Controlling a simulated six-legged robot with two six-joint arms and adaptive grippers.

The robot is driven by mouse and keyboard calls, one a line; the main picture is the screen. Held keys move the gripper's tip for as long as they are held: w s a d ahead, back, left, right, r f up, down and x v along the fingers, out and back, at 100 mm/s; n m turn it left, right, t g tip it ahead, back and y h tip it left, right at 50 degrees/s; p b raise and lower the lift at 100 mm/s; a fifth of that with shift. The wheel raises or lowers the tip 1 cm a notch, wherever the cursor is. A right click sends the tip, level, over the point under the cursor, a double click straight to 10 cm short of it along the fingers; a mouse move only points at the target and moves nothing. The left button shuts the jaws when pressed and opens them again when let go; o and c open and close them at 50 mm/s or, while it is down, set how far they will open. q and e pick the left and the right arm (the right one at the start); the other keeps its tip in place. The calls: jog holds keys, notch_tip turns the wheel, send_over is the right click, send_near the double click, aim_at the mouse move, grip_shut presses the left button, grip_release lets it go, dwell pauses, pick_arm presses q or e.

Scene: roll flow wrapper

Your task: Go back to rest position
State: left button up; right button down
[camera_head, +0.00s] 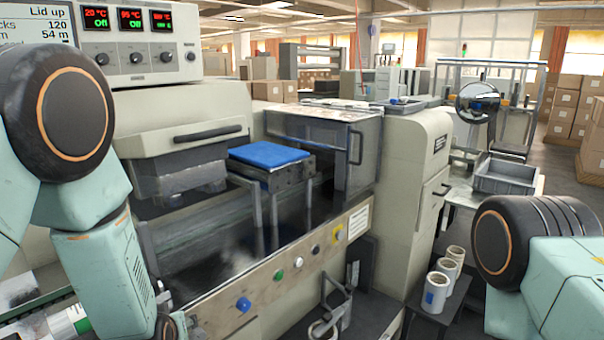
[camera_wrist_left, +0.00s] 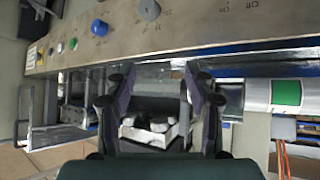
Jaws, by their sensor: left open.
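My left arm (camera_head: 95,220) comes in at the left of the head view, its forearm pointing down in front of the wrapping machine (camera_head: 270,275). In the left wrist view my left gripper (camera_wrist_left: 157,78) is open, its two dark fingers apart with nothing held between them. Beyond the fingers is a pale box-like part with dark pieces; I cannot tell what it is. My right arm (camera_head: 545,275) shows only partly at the lower right of the head view. My right gripper is outside both views.
The machine's front panel carries several buttons, including a blue knob (camera_head: 243,304). A blue pad (camera_head: 269,154) lies inside the machine. Several white rolls (camera_head: 437,290) stand on a low dark stand near my right arm. A grey crate (camera_head: 505,178) sits on a table behind.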

pick_arm(q)
jog(key=s+d+f+m+g+h, duration=0.1)
jog(key=s+f+g, duration=0.2)
jog(key=s+f, duration=0.3)
jog(key=s+f+m+g+h, duration=0.1)
jog(key=s+f+g, duration=0.2)
jog(key=s, duration=1.4)
jog(key=s+d+f+m+g, duration=0.1)
jog(key=s+f+g, duration=0.2)
jog(key=s+f, duration=0.5)
jog(key=s+b, duration=0.1)
jog(key=s, duration=0.3)
jog(key=shift+s+d+f+m+g+h, duration=0.2)
jog(key=shift+d+f+m+g+h, duration=0.1)
jog(key=shift+h, duration=0.1)
jog(key=shift+w, duration=0.1)
